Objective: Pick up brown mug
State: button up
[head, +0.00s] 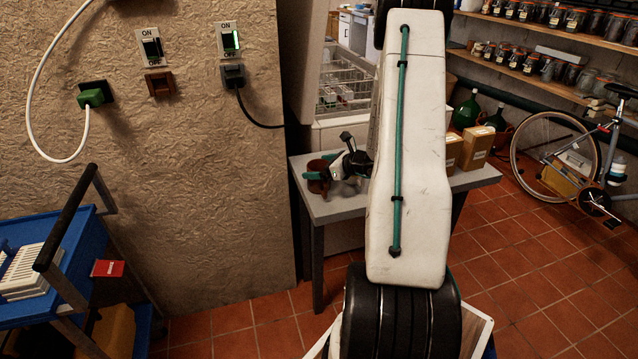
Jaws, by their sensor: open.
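The brown mug (318,187) stands at the left end of a grey table (345,211). My gripper (321,168) is at the mug, reaching in from the right, with one teal finger in front of it and teal also showing at its far right side. The jaws are open and look to be on either side of the mug; whether they touch it I cannot tell. My white arm covers the middle of the view and hides part of the table.
Cardboard boxes (478,147) stand on the table's right end. A chipboard wall (200,220) with switches is close on the left. A blue cart (75,262) stands at lower left, a bicycle (560,165) at right. Tiled floor is free at lower right.

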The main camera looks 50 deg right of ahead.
jog(key=c, duration=1.7)
jog(key=shift+r, duration=0.15)
